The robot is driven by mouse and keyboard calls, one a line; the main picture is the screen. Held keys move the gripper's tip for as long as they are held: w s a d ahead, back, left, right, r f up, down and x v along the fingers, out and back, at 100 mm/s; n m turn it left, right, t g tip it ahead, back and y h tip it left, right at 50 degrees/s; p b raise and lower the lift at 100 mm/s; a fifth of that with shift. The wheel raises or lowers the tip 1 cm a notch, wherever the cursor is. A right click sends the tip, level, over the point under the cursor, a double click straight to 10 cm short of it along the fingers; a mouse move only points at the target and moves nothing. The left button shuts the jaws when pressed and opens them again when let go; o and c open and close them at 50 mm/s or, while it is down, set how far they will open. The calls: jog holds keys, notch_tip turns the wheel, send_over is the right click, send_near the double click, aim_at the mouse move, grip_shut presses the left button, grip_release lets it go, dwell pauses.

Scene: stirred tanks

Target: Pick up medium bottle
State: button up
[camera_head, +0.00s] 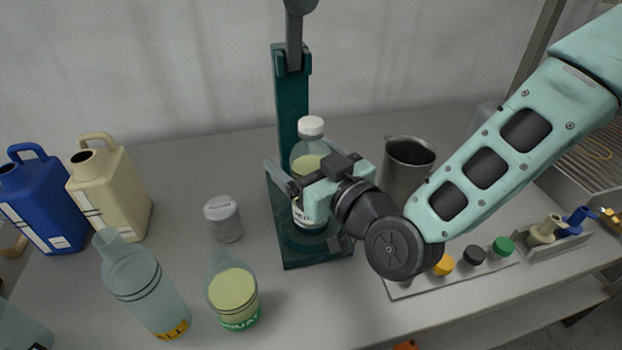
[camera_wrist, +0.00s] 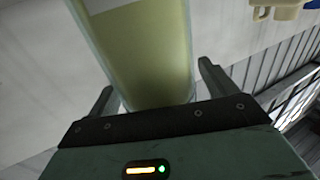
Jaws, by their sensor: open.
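A clear bottle with a white cap and yellow-green liquid (camera_head: 308,150) stands upright on the base of a dark teal stand (camera_head: 292,110). Its label is partly hidden by my gripper, so I cannot read it. My gripper (camera_head: 308,207) is open at this bottle, with a finger on either side. In the wrist view, the yellow-green bottle (camera_wrist: 145,55) fills the space between the two open fingers of my gripper (camera_wrist: 158,90). I cannot tell whether either finger touches it.
A steel beaker (camera_head: 408,165) stands close right of the stand. A small lidded jar (camera_head: 223,220), a green-labelled bottle (camera_head: 233,297) and a yellow-labelled bottle (camera_head: 145,285) stand left. Cream (camera_head: 110,190) and blue jugs (camera_head: 42,205) are farther left. A rack with coloured caps (camera_head: 475,256) lies right.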

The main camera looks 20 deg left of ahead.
jog(key=c, duration=1.2)
jog(key=shift+c, duration=0.5)
jog(key=shift+r, duration=0.1)
